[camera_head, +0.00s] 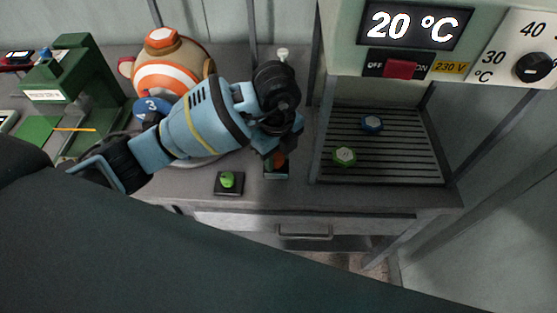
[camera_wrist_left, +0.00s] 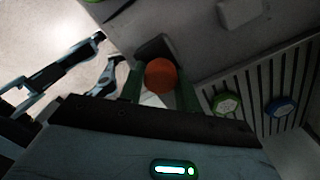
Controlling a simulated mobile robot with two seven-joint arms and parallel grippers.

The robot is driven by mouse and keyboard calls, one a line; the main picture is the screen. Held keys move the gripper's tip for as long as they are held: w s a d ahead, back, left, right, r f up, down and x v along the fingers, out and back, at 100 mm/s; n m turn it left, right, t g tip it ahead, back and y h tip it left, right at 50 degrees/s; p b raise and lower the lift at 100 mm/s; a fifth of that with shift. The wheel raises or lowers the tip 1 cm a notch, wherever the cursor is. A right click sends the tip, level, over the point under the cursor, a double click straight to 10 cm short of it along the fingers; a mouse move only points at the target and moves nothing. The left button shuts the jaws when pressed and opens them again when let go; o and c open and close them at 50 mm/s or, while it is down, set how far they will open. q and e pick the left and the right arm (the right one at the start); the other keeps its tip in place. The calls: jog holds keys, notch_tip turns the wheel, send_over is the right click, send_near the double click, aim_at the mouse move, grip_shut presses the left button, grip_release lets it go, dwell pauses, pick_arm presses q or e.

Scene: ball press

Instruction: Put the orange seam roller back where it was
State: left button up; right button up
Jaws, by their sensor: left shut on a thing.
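The orange seam roller (camera_wrist_left: 161,75) shows as a round orange end between the green fingers of my left gripper (camera_wrist_left: 160,90) in the left wrist view. In the head view a small patch of orange shows at the tip of my left gripper (camera_head: 275,157), which is shut on the roller and points down. It is just above a small dark stand (camera_head: 276,174) near the bench's front edge. The gripper hides most of the roller and part of the stand. I cannot tell whether roller and stand touch.
A dark block with a green knob (camera_head: 228,180) stands left of the stand. To the right, a slatted shelf (camera_head: 395,170) holds a green knob (camera_head: 344,156) and a blue knob (camera_head: 372,124). A striped orange-and-white ball (camera_head: 165,77) and a green press (camera_head: 78,75) stand at left.

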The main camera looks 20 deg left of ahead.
aim_at(278, 163)
pick_arm(q)
jog(key=shift+w, duration=0.3)
jog(key=shift+w+f, duration=0.1)
jog(key=shift+f, duration=1.65)
pick_arm(e)
jog(key=shift+s+f, duration=0.1)
jog(key=shift+f, duration=0.05)
pick_arm(q)
jog(key=shift+f, duration=0.15)
jog(key=o, duration=0.9)
jog(key=shift+o, duration=0.2)
notch_tip(278, 163, up, 12)
jog(key=shift+r+p, duration=0.15)
jog(key=shift+p, duration=0.5)
pick_arm(e)
jog(key=shift+w+r, duration=0.35)
jog(key=shift+r, duration=0.2)
jog(key=shift+w+r, duration=0.3)
jog(key=shift+r, duration=0.2)
jog(key=shift+s+d, duration=0.1)
